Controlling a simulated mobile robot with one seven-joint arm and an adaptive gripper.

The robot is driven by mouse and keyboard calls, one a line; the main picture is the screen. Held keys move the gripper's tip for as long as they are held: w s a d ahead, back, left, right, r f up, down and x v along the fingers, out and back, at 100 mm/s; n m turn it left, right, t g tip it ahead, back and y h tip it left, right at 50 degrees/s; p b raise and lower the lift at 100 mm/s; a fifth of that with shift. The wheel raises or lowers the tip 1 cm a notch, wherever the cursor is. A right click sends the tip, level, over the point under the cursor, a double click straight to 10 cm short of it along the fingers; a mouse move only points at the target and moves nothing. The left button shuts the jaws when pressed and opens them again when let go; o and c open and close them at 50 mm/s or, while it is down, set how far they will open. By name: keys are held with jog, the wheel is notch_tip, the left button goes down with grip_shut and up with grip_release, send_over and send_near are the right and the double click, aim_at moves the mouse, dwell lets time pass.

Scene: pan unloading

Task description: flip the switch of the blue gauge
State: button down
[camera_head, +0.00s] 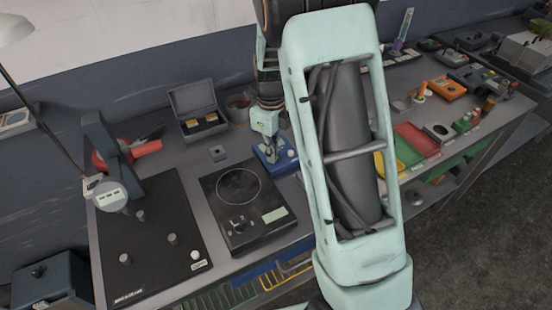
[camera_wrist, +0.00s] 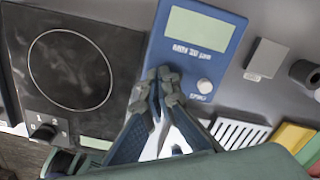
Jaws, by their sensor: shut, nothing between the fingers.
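The blue gauge (camera_wrist: 190,60) fills the upper middle of the wrist view, with a pale blank display, white lettering below it and a round white knob (camera_wrist: 204,86) at its lower right. In the head view the gauge (camera_head: 285,160) lies on the bench, partly covered by my gripper (camera_head: 271,156). In the wrist view my gripper (camera_wrist: 163,80) is shut and empty, its fingertips together over the gauge's lower left part. No switch shows clearly; that lower left part is hidden behind the fingers. I cannot tell whether the fingertips touch the gauge.
A black hot plate (camera_head: 246,222) with a ring mark and a knob is left of the gauge. A dark board (camera_head: 150,250) with grey pegs lies further left. An open grey case (camera_head: 198,112) stands behind. Green and red trays (camera_head: 416,140) are to the right. My arm hides the bench's middle.

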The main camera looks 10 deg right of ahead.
jog(key=shift+f, duration=0.15)
notch_tip(320, 180, up, 7)
jog(key=p, duration=0.6)
dwell(0.3)
dwell(0.4)
